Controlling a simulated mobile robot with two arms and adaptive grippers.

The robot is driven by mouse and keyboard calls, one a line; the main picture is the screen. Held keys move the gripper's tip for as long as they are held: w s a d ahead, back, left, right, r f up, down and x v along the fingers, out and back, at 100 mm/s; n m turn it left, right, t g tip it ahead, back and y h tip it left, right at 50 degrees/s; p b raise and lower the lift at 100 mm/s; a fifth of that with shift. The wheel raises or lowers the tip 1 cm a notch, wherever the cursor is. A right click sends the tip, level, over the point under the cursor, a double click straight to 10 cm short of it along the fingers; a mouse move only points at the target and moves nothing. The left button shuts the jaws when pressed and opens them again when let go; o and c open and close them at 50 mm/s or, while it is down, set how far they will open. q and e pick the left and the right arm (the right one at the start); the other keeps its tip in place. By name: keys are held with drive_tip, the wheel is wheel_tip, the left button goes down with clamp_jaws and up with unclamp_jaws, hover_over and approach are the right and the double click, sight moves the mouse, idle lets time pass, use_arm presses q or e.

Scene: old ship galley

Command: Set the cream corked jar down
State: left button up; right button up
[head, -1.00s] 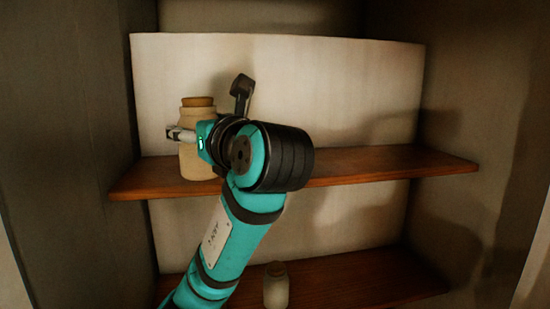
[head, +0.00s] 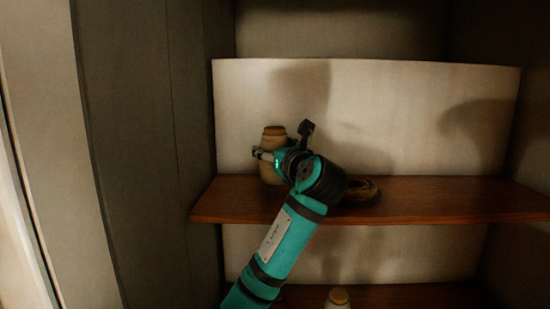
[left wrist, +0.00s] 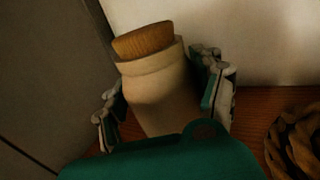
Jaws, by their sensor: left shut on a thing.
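The cream corked jar (head: 272,143) has a brown cork and stands upright at the left end of the upper wooden shelf in the head view. Its base appears at shelf level, but I cannot tell whether it touches the board. My left gripper (head: 275,152) is shut on the jar. The left wrist view shows the jar (left wrist: 160,85) between the two fingers of my left gripper (left wrist: 165,105), with its lower part hidden by the gripper. My right gripper is not in view.
A brown rope coil (head: 368,191) lies on the upper shelf (head: 450,203), right of the jar and partly behind my arm. The shelf's right part is clear. Another corked jar (head: 339,299) stands lower down. A dark side wall (head: 170,150) is close on the left.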

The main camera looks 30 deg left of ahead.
use_arm(q)
drive_tip(key=shift+d+f+p, duration=0.1)
drive_tip(key=shift+f+p, duration=0.2)
drive_tip(key=shift+p, duration=0.05)
wheel_tip(320, 180, down, 2)
drive_tip(key=shift+p, duration=0.55)
drive_tip(key=shift+f, duration=0.4)
drive_tip(key=o, duration=1.4)
drive_tip(key=shift+f, duration=0.1)
drive_tip(key=shift+c, duration=0.2)
drive_tip(key=o, duration=0.4)
drive_tip(key=shift+s, duration=0.1)
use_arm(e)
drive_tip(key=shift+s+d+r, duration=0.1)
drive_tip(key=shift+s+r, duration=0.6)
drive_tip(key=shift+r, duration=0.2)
use_arm(q)
drive_tip(key=shift+d, duration=0.1)
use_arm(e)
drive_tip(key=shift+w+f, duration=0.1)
